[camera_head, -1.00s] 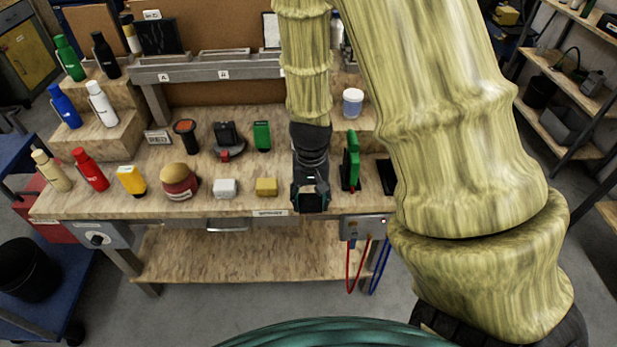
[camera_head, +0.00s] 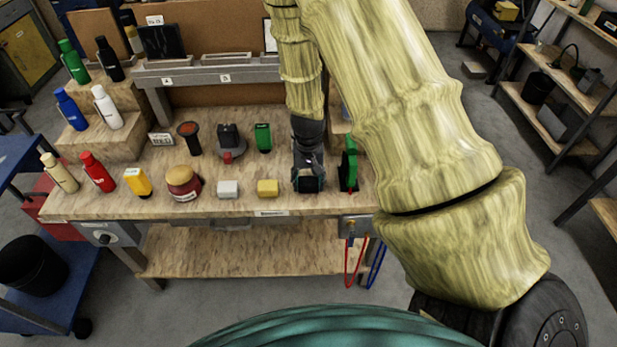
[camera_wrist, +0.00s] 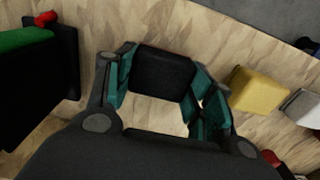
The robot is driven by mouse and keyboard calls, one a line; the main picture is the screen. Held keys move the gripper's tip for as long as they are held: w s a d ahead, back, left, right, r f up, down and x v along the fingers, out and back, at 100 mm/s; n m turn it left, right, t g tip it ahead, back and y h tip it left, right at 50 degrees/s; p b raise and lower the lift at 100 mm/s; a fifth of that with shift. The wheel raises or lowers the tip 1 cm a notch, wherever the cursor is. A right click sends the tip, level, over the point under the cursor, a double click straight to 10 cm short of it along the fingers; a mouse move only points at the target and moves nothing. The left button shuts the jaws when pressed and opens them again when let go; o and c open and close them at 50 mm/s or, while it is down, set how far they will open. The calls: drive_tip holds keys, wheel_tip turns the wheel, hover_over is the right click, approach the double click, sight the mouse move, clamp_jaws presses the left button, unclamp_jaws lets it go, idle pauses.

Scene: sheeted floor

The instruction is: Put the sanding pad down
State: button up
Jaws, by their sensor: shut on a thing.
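The sanding pad appears as a black block (camera_wrist: 163,72) between the teal fingers of my gripper (camera_wrist: 165,88) in the wrist view. The fingers press on its two sides. In the head view my gripper (camera_head: 308,184) is over the front part of the wooden workbench (camera_head: 220,207), between a yellow block (camera_head: 267,188) and a green upright tool (camera_head: 349,168). The pad is small and dark there, hard to tell from the fingers. I cannot tell whether its underside touches the bench.
A green-capped item (camera_head: 263,137) stands behind. Bare wood shows around my gripper. My arm hides the bench's right end.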

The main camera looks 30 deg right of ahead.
sight(308, 183)
drive_tip(key=shift+s+f, duration=0.1)
drive_tip(key=shift+f, duration=0.1)
drive_tip(key=o, duration=0.9)
drive_tip(key=shift+f+b, duration=0.15)
drive_tip(key=shift+b, duration=0.25)
drive_tip(key=shift+s+a+r+b, duration=0.15)
drive_tip(key=shift+r+b, duration=0.35)
drive_tip(key=shift+r, duration=1.3)
drive_tip(key=shift+s+a+r+b, duration=0.15)
drive_tip(key=shift+r+b, duration=0.35)
drive_tip(key=shift+r, duration=1.25)
drive_tip(key=shift+a+r+b, duration=0.15)
drive_tip(key=shift+r+b, duration=0.35)
drive_tip(key=shift+r, duration=1.3)
drive_tip(key=shift+d, duration=0.1)
